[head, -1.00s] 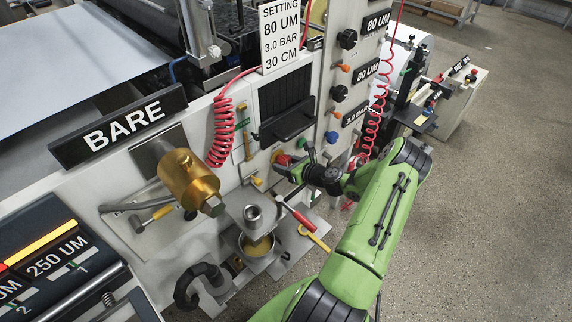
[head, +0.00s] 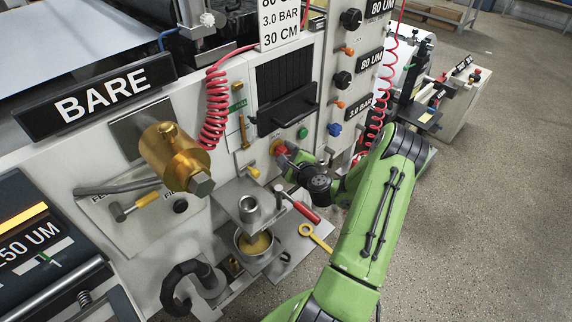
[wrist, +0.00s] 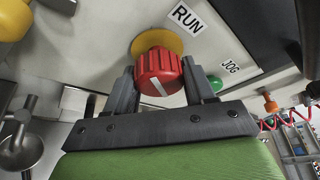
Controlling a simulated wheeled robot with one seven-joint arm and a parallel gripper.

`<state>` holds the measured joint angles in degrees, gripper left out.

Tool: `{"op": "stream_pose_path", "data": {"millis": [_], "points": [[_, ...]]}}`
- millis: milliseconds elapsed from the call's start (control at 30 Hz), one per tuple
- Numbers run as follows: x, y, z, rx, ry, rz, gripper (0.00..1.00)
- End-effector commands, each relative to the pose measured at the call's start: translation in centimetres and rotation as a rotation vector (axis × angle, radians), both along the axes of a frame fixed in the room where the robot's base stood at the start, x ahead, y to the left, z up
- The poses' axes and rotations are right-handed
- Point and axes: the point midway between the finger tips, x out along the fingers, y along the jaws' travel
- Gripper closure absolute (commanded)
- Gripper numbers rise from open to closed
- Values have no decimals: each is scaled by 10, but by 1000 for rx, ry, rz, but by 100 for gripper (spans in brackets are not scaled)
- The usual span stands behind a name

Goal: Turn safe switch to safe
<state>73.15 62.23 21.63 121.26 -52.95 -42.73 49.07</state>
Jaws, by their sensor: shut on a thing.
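The switch is a red ribbed knob (wrist: 158,77) on a yellow round plate (wrist: 158,43) in the wrist view. A white line on its face slants from upper left to lower right. A RUN label (wrist: 187,17) is above right of it and a JOG label (wrist: 230,67) is further right. No SAFE label is readable. My gripper (wrist: 160,86) is shut on the knob, one finger on each side. In the head view the knob (head: 277,148) shows on the machine's front panel, partly hidden by my gripper (head: 286,157).
A green button (head: 302,133) is right of the knob and a black shelf (head: 288,110) is above it. A red-handled tool (head: 298,204), a cup with yellow liquid (head: 256,243) and a brass cylinder (head: 172,155) are close by. Open floor (head: 490,220) lies to the right.

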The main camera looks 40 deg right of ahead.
Motion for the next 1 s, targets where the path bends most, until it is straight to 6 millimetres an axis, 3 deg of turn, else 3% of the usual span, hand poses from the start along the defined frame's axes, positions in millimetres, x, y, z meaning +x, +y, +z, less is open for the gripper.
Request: {"op": "stream_pose_path", "data": {"millis": [33,500,1000], "points": [[0,0,-10,-45,-2,-1,77],[0,0,-8,-420,-12,-1,77],[-1,-1,-2,-556,-12,1,77]]}}
